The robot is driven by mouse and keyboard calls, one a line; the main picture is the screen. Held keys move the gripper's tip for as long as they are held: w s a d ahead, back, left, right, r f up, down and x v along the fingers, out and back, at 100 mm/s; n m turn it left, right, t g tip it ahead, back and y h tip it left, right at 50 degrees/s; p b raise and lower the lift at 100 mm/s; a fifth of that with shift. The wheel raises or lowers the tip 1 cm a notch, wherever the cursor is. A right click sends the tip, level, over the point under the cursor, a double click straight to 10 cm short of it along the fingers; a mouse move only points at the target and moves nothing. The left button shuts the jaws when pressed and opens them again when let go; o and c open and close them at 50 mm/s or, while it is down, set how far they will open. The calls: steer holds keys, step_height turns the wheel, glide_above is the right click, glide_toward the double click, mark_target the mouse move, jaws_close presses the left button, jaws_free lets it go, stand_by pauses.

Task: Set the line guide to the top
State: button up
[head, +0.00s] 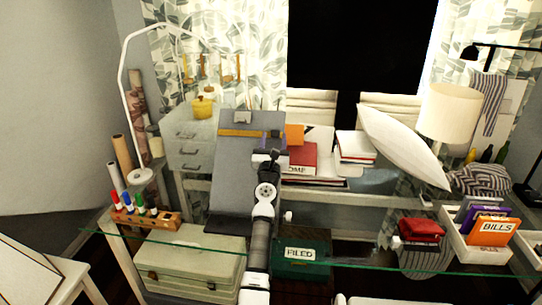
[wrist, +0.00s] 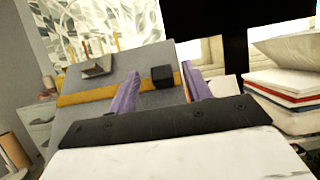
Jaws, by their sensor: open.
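A grey slanted board (head: 232,180) stands on the desk with a metal clip (head: 242,116) at its top edge. The line guide (head: 240,133), a yellow-orange bar, lies across the board's upper part, a little below the clip. It also shows in the wrist view (wrist: 88,96), with a dark block (wrist: 162,77) near its right end. My gripper (head: 270,154) is open in front of that end. In the wrist view its purple fingers (wrist: 162,88) stand on either side of the block, apart from each other. I cannot tell whether either finger touches it.
A glass edge (head: 330,262) crosses the foreground. A red box (head: 302,158) and stacked books (head: 356,147) lie right of the board. A marker rack (head: 145,216) stands at left, and a lamp (head: 446,112) and a bills tray (head: 475,250) at right. A dark screen (head: 360,45) is behind.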

steer(key=p+v, duration=0.2)
steer(key=v, duration=0.7)
steer(key=shift+s, duration=0.15)
steer(key=shift+f, duration=0.1)
